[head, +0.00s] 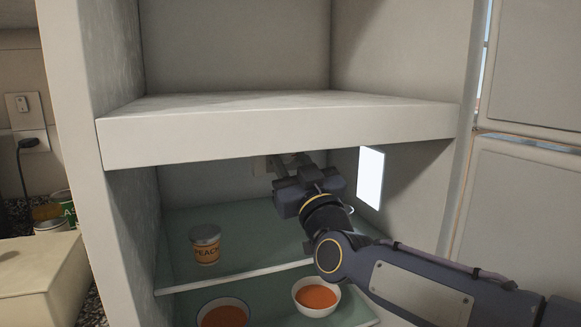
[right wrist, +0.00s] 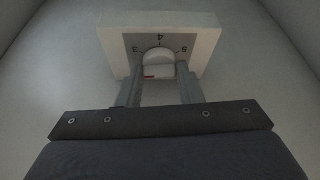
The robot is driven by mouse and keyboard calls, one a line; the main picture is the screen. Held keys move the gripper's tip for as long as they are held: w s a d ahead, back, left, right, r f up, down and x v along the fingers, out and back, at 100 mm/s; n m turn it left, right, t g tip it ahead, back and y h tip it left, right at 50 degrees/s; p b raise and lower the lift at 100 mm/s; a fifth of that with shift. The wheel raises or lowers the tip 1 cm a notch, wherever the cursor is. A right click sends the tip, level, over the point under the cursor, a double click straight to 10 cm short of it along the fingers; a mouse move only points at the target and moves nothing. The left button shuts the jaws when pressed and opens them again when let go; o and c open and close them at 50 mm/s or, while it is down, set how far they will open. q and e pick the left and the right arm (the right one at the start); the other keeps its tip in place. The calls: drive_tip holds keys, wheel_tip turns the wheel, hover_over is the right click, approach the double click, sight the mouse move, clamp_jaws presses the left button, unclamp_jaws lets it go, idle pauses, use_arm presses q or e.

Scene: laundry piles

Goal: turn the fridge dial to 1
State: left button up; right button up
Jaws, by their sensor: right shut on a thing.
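The fridge dial (right wrist: 158,57) is a pale round knob on a grey numbered face in a white box (right wrist: 203,45), fixed to the back wall. Several numbers show around the knob, with a 4 at the top of the face in the right wrist view. A small reddish mark shows low on the knob's left. My right gripper (right wrist: 159,80) has one finger on each side of the knob and is shut on it. In the head view my right gripper (head: 284,162) reaches to the back wall under the thick shelf and hides most of the dial. My left gripper is not in view.
A peach can (head: 206,245) stands on the glass shelf (head: 262,225) to the left of my arm. Two bowls of orange food (head: 317,297) sit below it. A lit white panel (head: 370,178) is on the right wall, close to my arm. The thick shelf (head: 280,135) lies overhead.

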drive_tip(key=shift+d+n+g+y, duration=0.1)
drive_tip(key=shift+n+g+y, duration=0.35)
drive_tip(key=shift+n, duration=0.85)
drive_tip(key=shift+y+b, duration=0.25)
drive_tip(key=shift+b, duration=0.05)
drive_tip(key=o, duration=1)
drive_tip(key=v, duration=0.7)
drive_tip(key=shift+s+d+f+b, duration=0.1)
drive_tip(key=shift+s+f+b, duration=0.1)
drive_tip(key=shift+s+b, duration=0.15)
